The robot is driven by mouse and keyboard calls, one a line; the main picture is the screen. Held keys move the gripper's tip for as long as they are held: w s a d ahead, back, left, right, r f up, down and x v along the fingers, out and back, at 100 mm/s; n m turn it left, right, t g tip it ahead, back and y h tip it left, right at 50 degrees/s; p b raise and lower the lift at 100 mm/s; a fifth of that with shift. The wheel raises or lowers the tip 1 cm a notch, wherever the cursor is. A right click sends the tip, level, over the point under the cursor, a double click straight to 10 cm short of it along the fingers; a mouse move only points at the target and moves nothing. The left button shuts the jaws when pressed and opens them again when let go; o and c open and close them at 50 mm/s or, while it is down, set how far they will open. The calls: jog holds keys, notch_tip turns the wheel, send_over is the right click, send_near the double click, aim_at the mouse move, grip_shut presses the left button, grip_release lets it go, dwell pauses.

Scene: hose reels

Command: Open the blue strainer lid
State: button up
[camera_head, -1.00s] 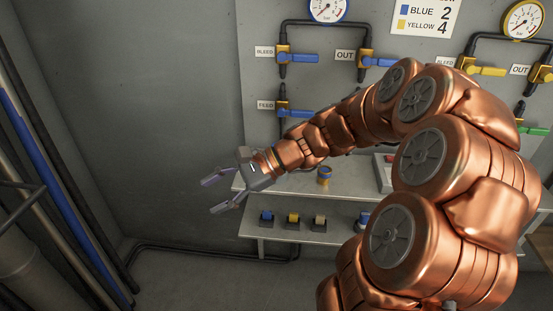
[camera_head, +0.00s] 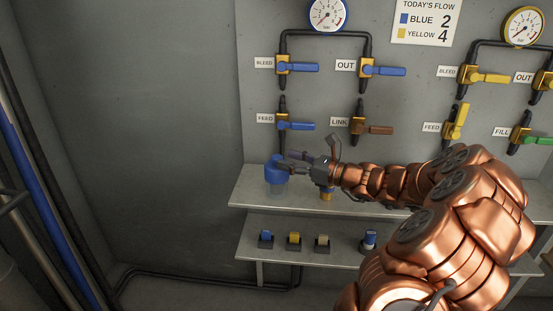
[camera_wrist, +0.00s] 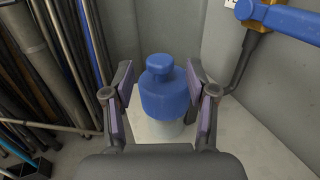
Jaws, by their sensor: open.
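The blue strainer lid (camera_wrist: 166,94), with a round knob on top, sits upright on a pale, clear-looking body (camera_wrist: 159,130) in the wrist view. In the head view the lid (camera_head: 275,168) is at the left end of the upper shelf, partly hidden by my gripper. My gripper (camera_head: 287,162) is open and reaches in from the right. In the wrist view its two fingers (camera_wrist: 163,85) stand on either side of the lid, with small gaps showing at the knob. I cannot tell whether a finger touches the lid lower down.
Behind is a panel with blue valve levers, among them FEED (camera_head: 295,126), and a brown LINK lever (camera_head: 375,130). The lower shelf (camera_head: 340,257) holds small coloured parts. Pipes (camera_head: 40,180) run along the left wall.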

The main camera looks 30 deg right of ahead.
aim_at(277, 156)
jog(key=shift+x, duration=2.15)
jog(key=shift+c, duration=0.3)
grip_shut()
